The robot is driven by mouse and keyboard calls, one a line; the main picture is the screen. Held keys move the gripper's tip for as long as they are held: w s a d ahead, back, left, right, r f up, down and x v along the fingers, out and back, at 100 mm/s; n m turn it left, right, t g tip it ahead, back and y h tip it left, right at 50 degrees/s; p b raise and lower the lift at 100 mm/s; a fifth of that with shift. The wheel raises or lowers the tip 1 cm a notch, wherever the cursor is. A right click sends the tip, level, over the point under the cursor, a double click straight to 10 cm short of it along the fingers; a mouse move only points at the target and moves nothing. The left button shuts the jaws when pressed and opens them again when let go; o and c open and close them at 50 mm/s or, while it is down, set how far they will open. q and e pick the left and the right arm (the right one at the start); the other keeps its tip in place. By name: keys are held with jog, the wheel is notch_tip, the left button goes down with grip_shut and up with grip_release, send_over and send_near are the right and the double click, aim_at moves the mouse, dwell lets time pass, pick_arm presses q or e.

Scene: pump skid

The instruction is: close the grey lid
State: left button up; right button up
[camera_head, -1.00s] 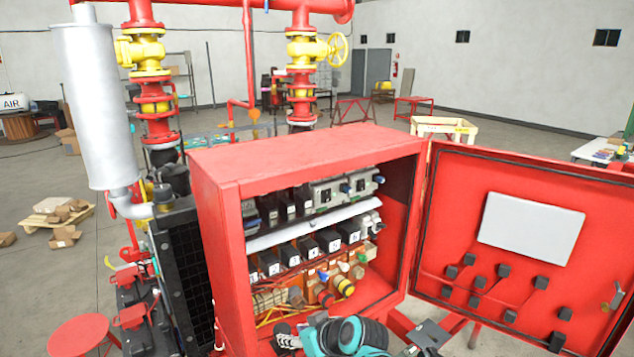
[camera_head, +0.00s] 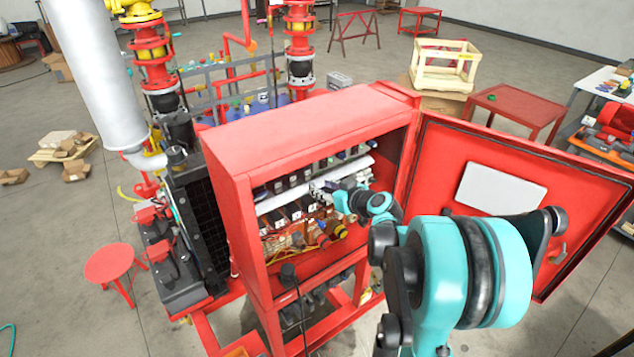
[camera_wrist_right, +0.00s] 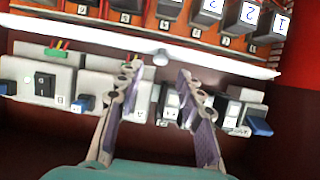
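An open red cabinet (camera_head: 300,130) stands in the middle of the head view. My right arm reaches into it from the right, and its gripper (camera_head: 322,187) is at the upper device row. In the right wrist view this gripper (camera_wrist_right: 158,75) is open and empty, its fingers spread in front of a white strip (camera_wrist_right: 210,61) and a row of light grey devices (camera_wrist_right: 97,90). I cannot tell which grey part is the grey lid; the fingers cover some of the row. My left gripper is out of view.
The red cabinet door (camera_head: 590,200) stands wide open on the right, with a white plate (camera_head: 502,190) on its inner side. Black numbered blocks (camera_wrist_right: 240,18) line the other side of the white strip. A grey cylinder (camera_head: 88,70) and red stool (camera_head: 109,262) are left.

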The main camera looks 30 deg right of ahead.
aim_at(313, 184)
jog(key=x, duration=0.3)
jog(key=shift+w+f+p, duration=0.2)
jog(key=shift+w+p, duration=0.1)
jog(key=shift+w, duration=0.1)
grip_shut()
jog(key=shift+f, duration=0.1)
